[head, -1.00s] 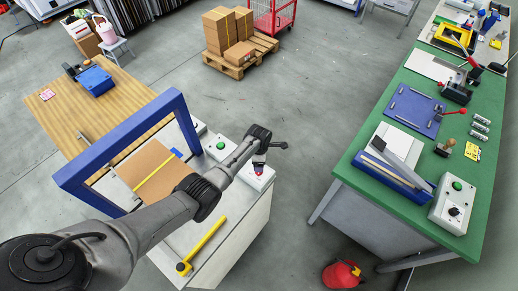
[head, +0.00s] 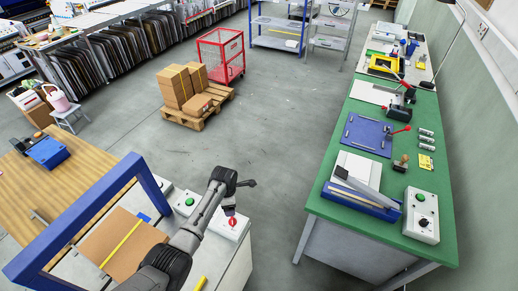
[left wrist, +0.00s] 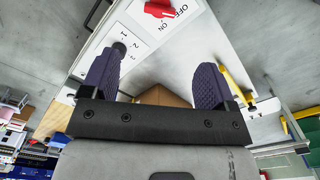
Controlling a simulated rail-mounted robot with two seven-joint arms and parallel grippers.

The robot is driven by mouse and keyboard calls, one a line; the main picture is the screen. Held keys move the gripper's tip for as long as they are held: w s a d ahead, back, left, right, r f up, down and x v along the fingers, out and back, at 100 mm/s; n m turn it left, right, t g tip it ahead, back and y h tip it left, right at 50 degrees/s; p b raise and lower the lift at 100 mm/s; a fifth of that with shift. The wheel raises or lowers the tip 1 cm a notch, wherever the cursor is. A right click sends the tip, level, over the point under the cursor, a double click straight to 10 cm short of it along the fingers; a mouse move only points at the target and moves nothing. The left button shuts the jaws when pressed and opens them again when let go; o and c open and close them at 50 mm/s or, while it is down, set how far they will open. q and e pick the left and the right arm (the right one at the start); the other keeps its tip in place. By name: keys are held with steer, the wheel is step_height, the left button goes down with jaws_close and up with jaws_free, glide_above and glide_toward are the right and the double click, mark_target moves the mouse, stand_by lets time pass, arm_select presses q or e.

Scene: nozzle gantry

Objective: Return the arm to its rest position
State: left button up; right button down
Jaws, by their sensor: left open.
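My left arm reaches up from the bottom of the head view over the white machine cabinet (head: 236,262). My left gripper (head: 231,210) is small there, above a white switch box with a red rotary knob (head: 232,222). In the left wrist view the left gripper (left wrist: 155,75) has its two purple fingers wide apart with nothing between them. The red knob (left wrist: 160,8), marked OFF and ON, shows beyond the fingers, apart from them. A dark selector knob (left wrist: 119,48) marked with numbers sits near the left finger. My right gripper is not in view.
A green workbench (head: 335,195) with tools and a control box (head: 421,215) is at the right. Boxes on a pallet (head: 190,117) stand further back. The floor between is open.

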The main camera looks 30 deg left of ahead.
arm_select(q)
steer(key=w+d+r+m+t+y, duration=0.1)
steer(key=w+d+r+m+t, duration=0.15)
steer(key=r+m, duration=0.85)
steer(key=w+d+r+m+t, duration=0.1)
steer(key=w+r+m+t, duration=0.25)
steer(key=r+m, duration=0.7)
steer(key=s+d+r+m+t+p, duration=0.1)
steer(key=s+d+r+m+t, duration=0.15)
steer(key=s+r+m, duration=0.2)
steer(key=s+d+m+p, duration=0.1)
steer(key=s+d+p, duration=0.15)
steer(key=s, duration=0.65)
steer(key=s+d+p, duration=0.1)
steer(key=s+d, duration=0.3)
steer(key=s, duration=0.5)
steer(key=s+f+g+p, duration=0.1)
steer(key=s+f, duration=0.2)
steer(key=s, duration=0.3)
steer(key=s+f+g+p, duration=0.1)
steer(key=s+f+g, duration=0.1)
steer(key=s, duration=0.4)
steer(key=s+d+f+g+h+p, duration=0.1)
steer(key=s+f+g, duration=0.1)
steer(key=s+f, duration=0.2)
steer(key=s, duration=0.3)
steer(key=shift+d, duration=0.1)
